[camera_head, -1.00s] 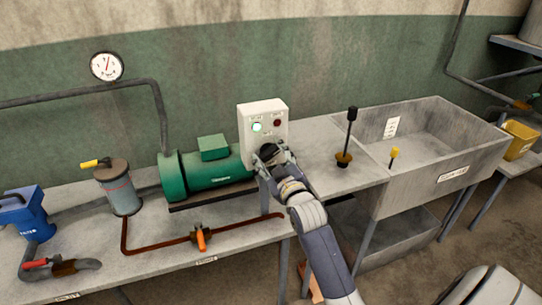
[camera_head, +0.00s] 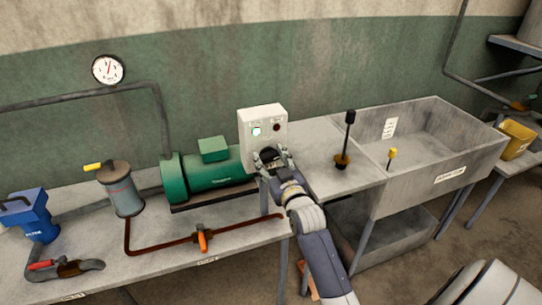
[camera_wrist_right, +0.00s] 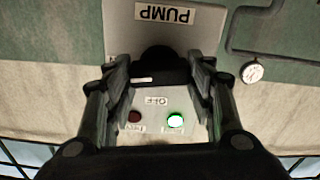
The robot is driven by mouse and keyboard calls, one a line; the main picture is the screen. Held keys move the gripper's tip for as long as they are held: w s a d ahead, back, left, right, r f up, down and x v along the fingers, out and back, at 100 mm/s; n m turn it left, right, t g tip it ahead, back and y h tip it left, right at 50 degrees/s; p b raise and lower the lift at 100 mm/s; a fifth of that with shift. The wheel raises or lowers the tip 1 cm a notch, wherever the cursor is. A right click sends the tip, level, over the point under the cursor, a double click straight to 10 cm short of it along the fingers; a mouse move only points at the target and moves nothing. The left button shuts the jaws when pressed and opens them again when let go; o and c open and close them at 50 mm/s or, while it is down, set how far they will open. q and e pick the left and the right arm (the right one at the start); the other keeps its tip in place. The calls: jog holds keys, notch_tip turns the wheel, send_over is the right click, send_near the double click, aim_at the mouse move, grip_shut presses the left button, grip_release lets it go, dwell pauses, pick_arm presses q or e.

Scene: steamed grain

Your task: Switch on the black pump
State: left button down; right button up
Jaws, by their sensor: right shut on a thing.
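A white control box (camera_head: 263,123) stands behind the bench, right of a green pump motor (camera_head: 210,178). Its green lamp (camera_head: 257,130) is lit and its red lamp (camera_head: 277,127) is dark. My right gripper (camera_head: 268,157) is at the lower front of the box. The right wrist view shows the box upside down, with a PUMP label (camera_wrist_right: 176,14) and an OFF label (camera_wrist_right: 157,100). There my right gripper (camera_wrist_right: 160,78) is shut on a black knob (camera_wrist_right: 160,62), with a white mark on its edge. My left gripper is not in view.
A pressure gauge (camera_head: 107,69) hangs on the wall. The bench carries a grey filter cylinder (camera_head: 123,191), a blue unit (camera_head: 33,213) and an orange-handled valve (camera_head: 203,240). A concrete sink (camera_head: 465,150) and a black-topped lever (camera_head: 347,140) are at right.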

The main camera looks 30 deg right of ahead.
jog(key=shift+m+p, duration=0.4)
jog(key=shift+m, duration=0.6)
jog(key=o, duration=1.1)
jog(key=shift+c, duration=0.2)
jog(key=v, duration=1.2)
